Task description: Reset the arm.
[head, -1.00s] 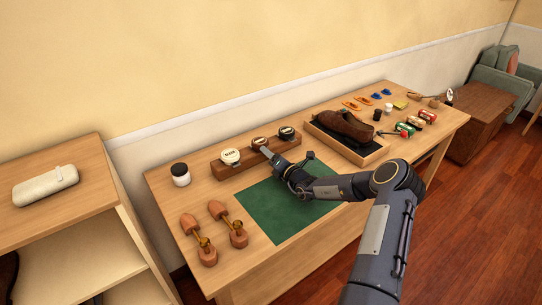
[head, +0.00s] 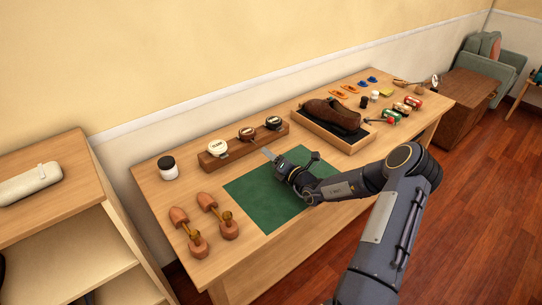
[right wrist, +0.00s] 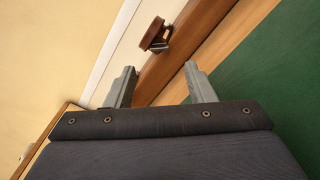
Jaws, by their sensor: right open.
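My right gripper (head: 272,156) is over the green mat (head: 255,206) on the wooden table, close to its far edge and in front of the wooden tin rack. In the right wrist view its two fingers (right wrist: 160,88) stand apart with nothing between them. The rack's wooden edge (right wrist: 160,68) and a brown round tin (right wrist: 154,35) lie beyond the fingertips. The right arm (head: 385,210) reaches in from the lower right, bent at the elbow. My left gripper is not in view.
The tin rack (head: 213,162) holds three round tins. A jar (head: 168,167) and wooden shoe trees (head: 188,232) are at left. A brown shoe (head: 335,115) sits in a tray at right, near small bottles and brushes. A shelf unit (head: 75,205) stands far left.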

